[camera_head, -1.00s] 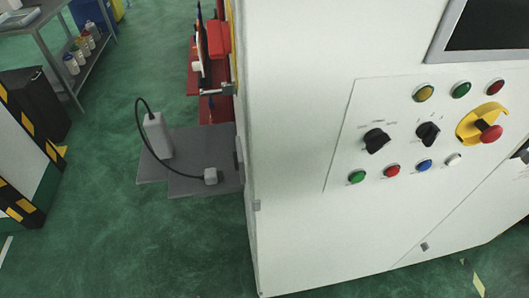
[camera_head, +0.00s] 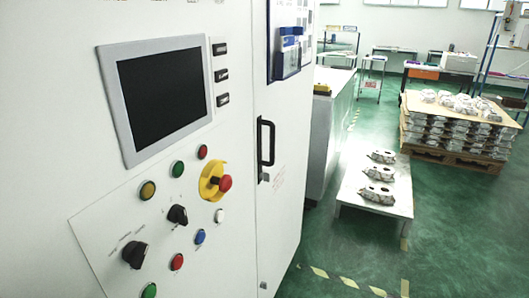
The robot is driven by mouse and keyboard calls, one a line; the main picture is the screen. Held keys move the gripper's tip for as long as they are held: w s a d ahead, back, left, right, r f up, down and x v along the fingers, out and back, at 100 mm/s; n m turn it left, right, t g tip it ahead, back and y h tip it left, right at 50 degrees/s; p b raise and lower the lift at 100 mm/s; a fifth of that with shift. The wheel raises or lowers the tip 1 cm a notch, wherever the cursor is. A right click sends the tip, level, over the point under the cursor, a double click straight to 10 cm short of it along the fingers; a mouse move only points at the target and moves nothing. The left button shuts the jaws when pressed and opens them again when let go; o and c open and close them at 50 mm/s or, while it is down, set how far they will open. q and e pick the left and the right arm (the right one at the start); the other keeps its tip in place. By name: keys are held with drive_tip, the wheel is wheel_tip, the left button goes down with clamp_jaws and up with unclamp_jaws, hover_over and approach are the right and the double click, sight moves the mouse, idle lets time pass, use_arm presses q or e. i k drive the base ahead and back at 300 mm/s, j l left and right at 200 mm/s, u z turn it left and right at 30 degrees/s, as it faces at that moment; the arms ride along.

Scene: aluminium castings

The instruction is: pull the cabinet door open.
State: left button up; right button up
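The white cabinet fills the left half of the head view. Its door (camera_head: 284,182) is the narrow white panel at the right side of the front, and it looks shut. A black vertical bar handle (camera_head: 266,142) is fixed near the door's left edge, with a small latch or lock below it. Left of the door is the control panel with a dark screen (camera_head: 165,92), coloured buttons, black knobs and a yellow and red emergency stop (camera_head: 216,182). Neither of my grippers shows in the view.
A low white table (camera_head: 375,207) with several castings stands right of the cabinet. Behind it is a pallet (camera_head: 455,150) stacked with castings. A grey-white housing (camera_head: 328,125) is just behind the cabinet. Green floor with yellow-marked lines is free in the right foreground.

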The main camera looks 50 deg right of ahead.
sight(282, 106)
drive_tip(key=z, duration=1.75)
